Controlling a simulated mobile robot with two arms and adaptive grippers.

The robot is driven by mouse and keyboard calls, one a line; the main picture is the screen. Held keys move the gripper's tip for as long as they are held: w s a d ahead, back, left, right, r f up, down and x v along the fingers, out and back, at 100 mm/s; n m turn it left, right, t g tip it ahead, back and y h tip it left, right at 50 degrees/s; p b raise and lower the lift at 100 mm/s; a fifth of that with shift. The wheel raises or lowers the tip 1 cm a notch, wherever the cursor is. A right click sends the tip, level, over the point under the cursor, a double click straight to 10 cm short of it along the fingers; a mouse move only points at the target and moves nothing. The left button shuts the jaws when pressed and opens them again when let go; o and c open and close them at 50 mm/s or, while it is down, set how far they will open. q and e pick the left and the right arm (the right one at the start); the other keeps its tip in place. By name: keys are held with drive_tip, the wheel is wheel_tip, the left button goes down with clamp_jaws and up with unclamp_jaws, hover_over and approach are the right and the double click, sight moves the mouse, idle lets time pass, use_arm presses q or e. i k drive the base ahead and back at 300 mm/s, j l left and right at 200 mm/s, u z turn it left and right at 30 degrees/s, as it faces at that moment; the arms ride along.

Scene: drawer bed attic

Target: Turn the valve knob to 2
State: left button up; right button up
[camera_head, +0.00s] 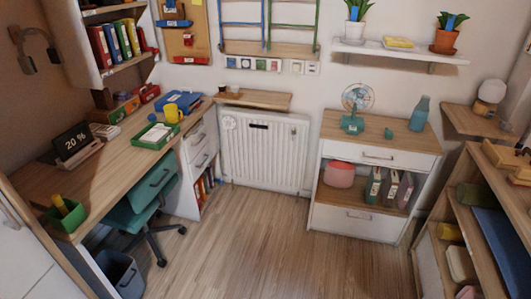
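A white radiator (264,155) stands against the back wall between the desk and the drawer cabinet. A small round white knob (228,123) is at its upper left corner. This looks like the valve knob, but its numbers and pointer are too small to read. Neither of my grippers is in view, and nothing touches the knob.
A wooden shelf (253,99) sits above the radiator. A desk (105,165) with a teal chair (145,207) is at the left. A drawer cabinet (372,150) stands right of the radiator. The wooden floor (265,240) before the radiator is clear.

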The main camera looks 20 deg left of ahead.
sight(227, 124)
drive_tip(key=i+j+z, duration=0.2)
drive_tip(key=i+j, duration=0.75)
drive_tip(key=j, duration=0.05)
